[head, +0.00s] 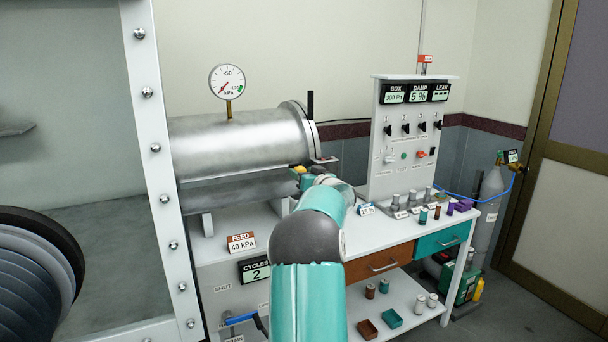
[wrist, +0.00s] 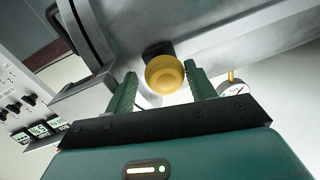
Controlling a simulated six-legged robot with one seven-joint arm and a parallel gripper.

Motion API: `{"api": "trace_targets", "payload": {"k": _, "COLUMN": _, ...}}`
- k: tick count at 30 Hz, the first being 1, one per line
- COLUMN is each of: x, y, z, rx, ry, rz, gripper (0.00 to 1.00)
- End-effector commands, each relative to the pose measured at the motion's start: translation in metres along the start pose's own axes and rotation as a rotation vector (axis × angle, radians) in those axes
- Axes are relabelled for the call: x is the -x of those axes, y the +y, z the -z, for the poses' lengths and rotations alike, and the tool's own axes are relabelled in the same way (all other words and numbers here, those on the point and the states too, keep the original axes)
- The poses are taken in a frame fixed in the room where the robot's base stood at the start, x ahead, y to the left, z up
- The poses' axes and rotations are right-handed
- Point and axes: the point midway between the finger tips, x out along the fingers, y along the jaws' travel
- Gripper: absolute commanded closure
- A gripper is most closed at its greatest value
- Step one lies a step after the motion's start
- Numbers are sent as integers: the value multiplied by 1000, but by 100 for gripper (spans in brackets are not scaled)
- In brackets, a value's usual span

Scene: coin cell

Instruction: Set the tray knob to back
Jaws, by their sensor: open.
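The yellow round knob (wrist: 165,75) sits on a dark mount on the steel cylinder's side in the wrist view. In the head view a small part of the yellow knob (head: 299,170) shows under the cylinder's right end, partly covered by my arm. My gripper (wrist: 161,78) is open, with one green finger on each side of the knob. A gap shows between the knob and the fingers, and I cannot tell how deep it is between them. In the head view my gripper (head: 310,177) is mostly hidden by my arm.
The steel cylinder (head: 240,140) carries a pressure gauge (head: 227,82) on top. A switch panel (head: 410,140) stands on the white bench to the right, with several small jars in front of it. A framed window edge (head: 157,170) stands close on the left.

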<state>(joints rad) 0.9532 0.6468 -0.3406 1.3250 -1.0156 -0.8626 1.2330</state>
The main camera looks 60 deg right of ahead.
Motion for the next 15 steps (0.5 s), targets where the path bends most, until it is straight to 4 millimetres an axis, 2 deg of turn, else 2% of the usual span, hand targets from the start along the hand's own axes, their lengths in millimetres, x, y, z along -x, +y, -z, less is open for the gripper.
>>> {"api": "trace_targets", "payload": {"k": 5, "x": 8, "y": 0, "z": -1, "rx": -1, "ry": -2, "rz": 0, "gripper": 45}}
{"api": "trace_targets", "payload": {"k": 8, "x": 23, "y": 0, "z": 0, "rx": -1, "ry": -1, "rz": 0, "gripper": 45}}
{"api": "trace_targets", "payload": {"k": 15, "x": 75, "y": 0, "z": 0, "rx": -1, "ry": 0, "rz": -2, "gripper": 45}}
